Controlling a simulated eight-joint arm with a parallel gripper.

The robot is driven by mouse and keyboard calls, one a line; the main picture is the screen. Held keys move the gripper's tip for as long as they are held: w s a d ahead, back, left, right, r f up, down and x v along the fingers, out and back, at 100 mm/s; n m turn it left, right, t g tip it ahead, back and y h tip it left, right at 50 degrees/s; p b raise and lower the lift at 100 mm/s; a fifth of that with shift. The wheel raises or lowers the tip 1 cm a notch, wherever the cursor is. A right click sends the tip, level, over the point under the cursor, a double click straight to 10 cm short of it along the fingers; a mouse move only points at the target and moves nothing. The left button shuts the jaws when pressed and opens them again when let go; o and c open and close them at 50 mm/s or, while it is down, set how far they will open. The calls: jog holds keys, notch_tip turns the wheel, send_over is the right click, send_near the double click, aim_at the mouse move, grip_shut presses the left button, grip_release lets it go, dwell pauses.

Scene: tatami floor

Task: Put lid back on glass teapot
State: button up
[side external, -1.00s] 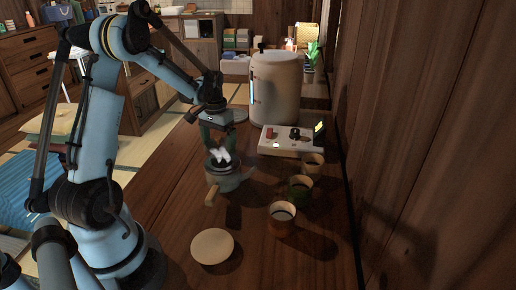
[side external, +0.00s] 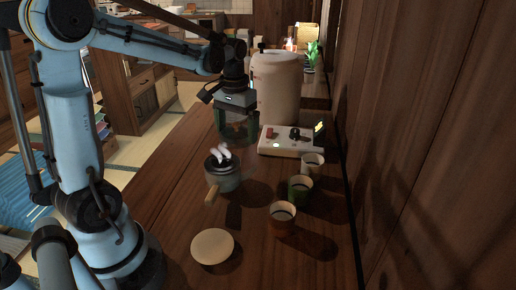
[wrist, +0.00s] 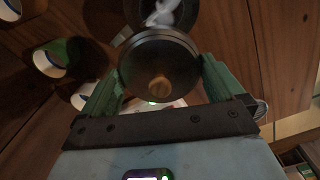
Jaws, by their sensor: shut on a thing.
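The teapot (side external: 223,180) stands on the wooden table in the side view, with a wooden side handle (side external: 212,194). White wisps show at its open top. In the wrist view, part of its dark round mouth (wrist: 185,18) shows beyond the lid. My gripper (side external: 238,136) is above and behind the teapot, apart from it. In the wrist view its green fingers (wrist: 160,83) are shut on the round, dark-rimmed glass lid (wrist: 143,65), one on each side. The lid has a wooden knob (wrist: 159,87). In the side view the lid is hard to make out.
Three cups, white (side external: 312,164), green (side external: 299,188) and brown (side external: 283,218), stand right of the teapot. A pale round disc (side external: 213,247) lies in front. A white device (side external: 290,140) and a large beige canister (side external: 276,88) stand behind. A wooden wall (side external: 430,140) bounds the right.

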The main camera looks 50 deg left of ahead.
aim_at(222, 158)
jog(key=s, duration=0.1)
jog(key=s+r, duration=0.2)
jog(key=s, duration=0.1)
jog(key=shift+d, duration=0.35)
jog(key=shift+s+d, duration=0.15)
jog(key=shift+s, duration=0.6)
jog(key=shift+f, duration=3.05)
jog(key=shift+f, duration=0.15)
jog(key=o, duration=0.6)
jog(key=shift+o, duration=0.2)
jog(key=shift+r, duration=3.5)
